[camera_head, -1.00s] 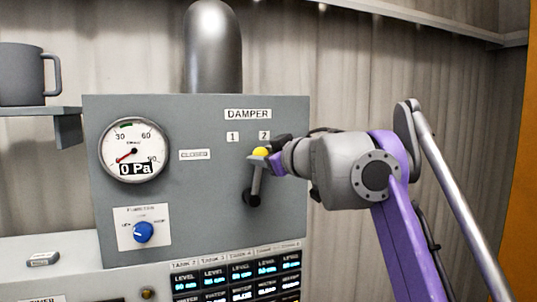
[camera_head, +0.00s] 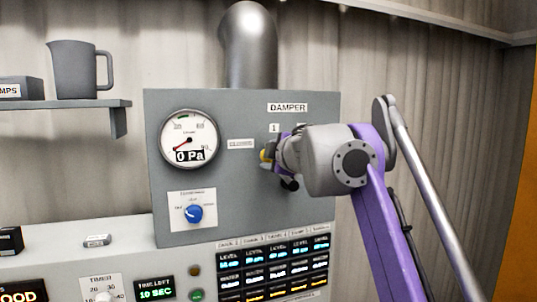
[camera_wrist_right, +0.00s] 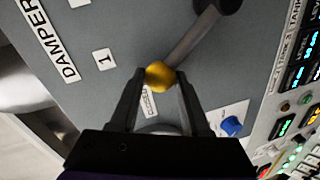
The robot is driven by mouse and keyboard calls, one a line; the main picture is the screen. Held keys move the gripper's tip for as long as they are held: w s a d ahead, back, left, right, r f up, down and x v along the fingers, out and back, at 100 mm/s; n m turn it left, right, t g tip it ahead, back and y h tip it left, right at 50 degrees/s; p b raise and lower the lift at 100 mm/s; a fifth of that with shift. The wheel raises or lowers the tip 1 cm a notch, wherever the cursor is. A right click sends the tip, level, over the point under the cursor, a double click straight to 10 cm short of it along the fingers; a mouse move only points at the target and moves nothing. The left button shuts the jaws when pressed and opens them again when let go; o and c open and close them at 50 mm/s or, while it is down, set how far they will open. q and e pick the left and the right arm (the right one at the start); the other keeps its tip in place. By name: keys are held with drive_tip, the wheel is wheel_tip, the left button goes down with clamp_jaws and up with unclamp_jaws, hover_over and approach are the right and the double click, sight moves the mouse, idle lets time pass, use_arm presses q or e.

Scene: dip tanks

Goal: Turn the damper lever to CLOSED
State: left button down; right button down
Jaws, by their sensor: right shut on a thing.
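The damper lever is a dark arm with a yellow knob (camera_head: 264,155). Its pivot (camera_head: 289,184) sits on the grey panel below the DAMPER label (camera_head: 287,107). The lever leans up and left, its knob near the CLOSED label (camera_head: 240,143). In the right wrist view the lever arm (camera_wrist_right: 192,36) points almost straight at CLOSED (camera_wrist_right: 148,103), away from label 1 (camera_wrist_right: 104,59). My right gripper (camera_wrist_right: 160,77) has its fingers on both sides of the knob and is shut on it. In the head view my right gripper (camera_head: 270,154) partly hides the lever. My left gripper is out of view.
A round gauge (camera_head: 188,139) reads 0 Pa, above a blue knob (camera_head: 193,214). A shelf (camera_head: 70,104) with a grey jug (camera_head: 80,70) is at left. Tank displays (camera_head: 273,268) lie below the lever. A metal duct (camera_head: 249,45) rises from the panel.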

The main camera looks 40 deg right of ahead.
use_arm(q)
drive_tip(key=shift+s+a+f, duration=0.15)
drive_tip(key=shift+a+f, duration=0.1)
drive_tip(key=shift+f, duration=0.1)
use_arm(e)
drive_tip(key=shift+w+a+f+n, duration=0.15)
drive_tip(key=shift+a+f+n, duration=0.3)
drive_tip(key=shift+n, duration=0.05)
drive_tip(key=shift+c, duration=1.9)
unclamp_jaws()
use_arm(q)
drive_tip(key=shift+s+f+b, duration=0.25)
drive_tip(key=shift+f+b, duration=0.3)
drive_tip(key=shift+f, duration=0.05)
use_arm(e)
drive_tip(key=v, duration=1)
drive_tip(key=shift+s+a, duration=0.2)
drive_tip(key=shift+s, duration=0.15)
drive_tip(key=shift+r, duration=0.15)
